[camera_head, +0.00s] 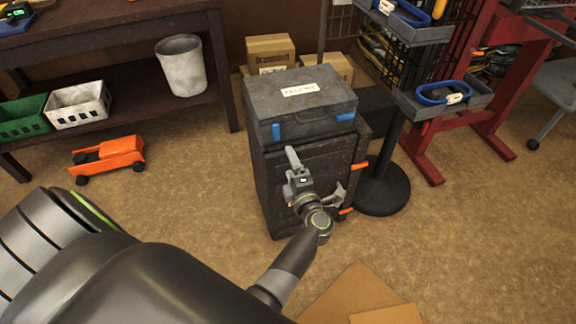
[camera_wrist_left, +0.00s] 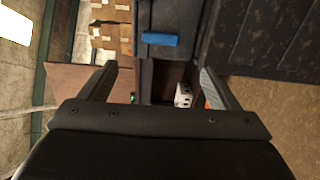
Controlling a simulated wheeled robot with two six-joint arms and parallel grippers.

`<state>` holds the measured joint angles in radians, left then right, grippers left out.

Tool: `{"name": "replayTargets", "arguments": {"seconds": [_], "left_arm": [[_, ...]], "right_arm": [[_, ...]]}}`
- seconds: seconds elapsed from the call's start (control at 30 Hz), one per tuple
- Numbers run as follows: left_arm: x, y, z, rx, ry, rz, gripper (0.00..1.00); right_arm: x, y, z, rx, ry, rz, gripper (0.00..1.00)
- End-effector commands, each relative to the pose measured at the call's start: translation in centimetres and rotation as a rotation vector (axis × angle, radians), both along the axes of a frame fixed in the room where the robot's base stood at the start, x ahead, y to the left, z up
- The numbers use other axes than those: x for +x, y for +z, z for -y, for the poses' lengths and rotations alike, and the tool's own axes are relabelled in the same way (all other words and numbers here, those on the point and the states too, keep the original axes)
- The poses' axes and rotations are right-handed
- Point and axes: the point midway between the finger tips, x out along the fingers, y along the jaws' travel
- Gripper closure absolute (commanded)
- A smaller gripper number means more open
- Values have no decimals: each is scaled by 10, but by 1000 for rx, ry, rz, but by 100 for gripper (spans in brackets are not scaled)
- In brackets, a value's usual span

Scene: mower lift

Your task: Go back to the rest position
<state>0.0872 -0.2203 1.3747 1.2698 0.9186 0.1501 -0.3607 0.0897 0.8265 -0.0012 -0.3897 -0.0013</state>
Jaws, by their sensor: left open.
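My left gripper (camera_head: 314,172) is open and empty. It is in front of a dark cabinet (camera_head: 270,205) that carries a grey labelled case with blue latches (camera_head: 297,98). In the left wrist view my gripper's two fingers (camera_wrist_left: 158,76) stand wide apart with nothing held between them. A blue latch (camera_wrist_left: 159,39) and dark box surfaces show beyond the fingers. Whether the gripper touches the cabinet I cannot tell. My right gripper is not in view.
An orange wheeled machine (camera_head: 107,158) sits on the floor at left, before a workbench with bins and a white bucket (camera_head: 180,65). A black round-based stand (camera_head: 383,190) holds trays right of the cabinet. Cardboard (camera_head: 350,295) lies in front.

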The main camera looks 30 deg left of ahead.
Motion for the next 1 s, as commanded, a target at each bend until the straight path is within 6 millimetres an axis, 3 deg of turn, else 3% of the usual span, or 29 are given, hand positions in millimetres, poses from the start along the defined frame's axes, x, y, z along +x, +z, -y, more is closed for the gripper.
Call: {"name": "replayTargets", "arguments": {"seconds": [0.37, 0.57, 0.67, 0.77, 0.87, 1.0], "left_arm": [[0, 0, 0, 0, 0, 0, 16], [0, -3, 1, 27, -23, -24, 16], [-3, -17, 4, 122, -108, -112, 16], [-12, -50, 12, 278, -268, -281, 16], [-39, -104, 23, 446, -484, -514, 16], [-107, -186, 31, 616, -788, -852, 16]], "right_arm": [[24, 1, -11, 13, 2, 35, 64], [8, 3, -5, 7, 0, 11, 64], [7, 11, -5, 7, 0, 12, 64], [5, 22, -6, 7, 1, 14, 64], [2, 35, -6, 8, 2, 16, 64], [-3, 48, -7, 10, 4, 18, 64]]}}
